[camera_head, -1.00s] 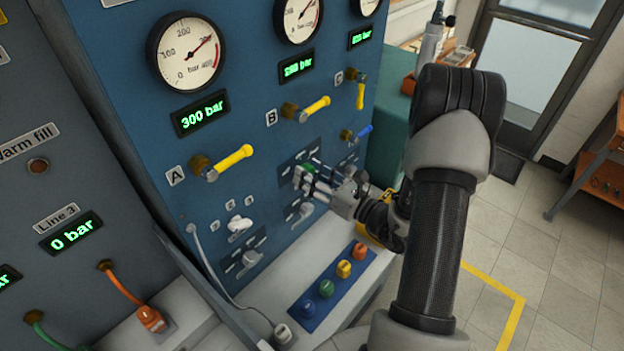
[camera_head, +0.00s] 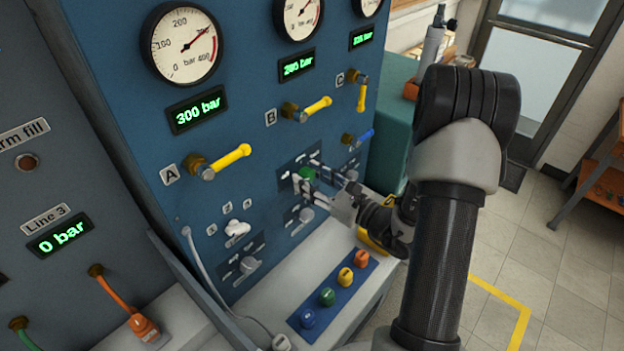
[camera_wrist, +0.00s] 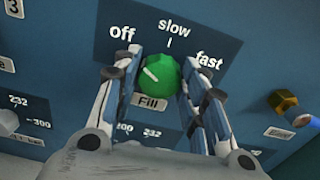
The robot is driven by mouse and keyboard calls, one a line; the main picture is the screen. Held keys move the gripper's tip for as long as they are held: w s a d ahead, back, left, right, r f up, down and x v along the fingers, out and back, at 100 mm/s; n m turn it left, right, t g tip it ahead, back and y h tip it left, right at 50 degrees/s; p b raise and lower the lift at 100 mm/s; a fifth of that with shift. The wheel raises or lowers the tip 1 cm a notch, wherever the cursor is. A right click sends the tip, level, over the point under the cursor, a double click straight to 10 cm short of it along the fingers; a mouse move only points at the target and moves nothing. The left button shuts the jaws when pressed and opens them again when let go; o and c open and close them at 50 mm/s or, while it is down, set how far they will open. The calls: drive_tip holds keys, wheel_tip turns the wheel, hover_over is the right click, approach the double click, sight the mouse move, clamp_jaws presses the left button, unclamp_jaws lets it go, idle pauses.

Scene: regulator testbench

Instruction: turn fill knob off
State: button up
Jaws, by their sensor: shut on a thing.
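The green fill knob (camera_wrist: 158,74) sits on the dark plate above the label "Fill", with "off", "slow" and "fast" around it. Its white mark lies on its left side and points up-left, roughly toward "off". My gripper (camera_wrist: 160,82) has one finger on each side of the knob and is shut on it. In the head view the knob (camera_head: 306,173) shows as a green spot between the fingertips of my gripper (camera_head: 308,177), partly hidden by them.
Yellow lever handles (camera_head: 233,157) stick out from the blue panel above. A grey knob (camera_head: 306,214) sits just below the fill knob. In the wrist view a brass fitting (camera_wrist: 284,102) is to the right.

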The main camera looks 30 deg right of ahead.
drive_tip(key=o, duration=1.1)
drive_tip(key=shift+c, duration=0.2)
drive_tip(key=v, duration=1.2)
drive_tip(key=shift+r, duration=0.1)
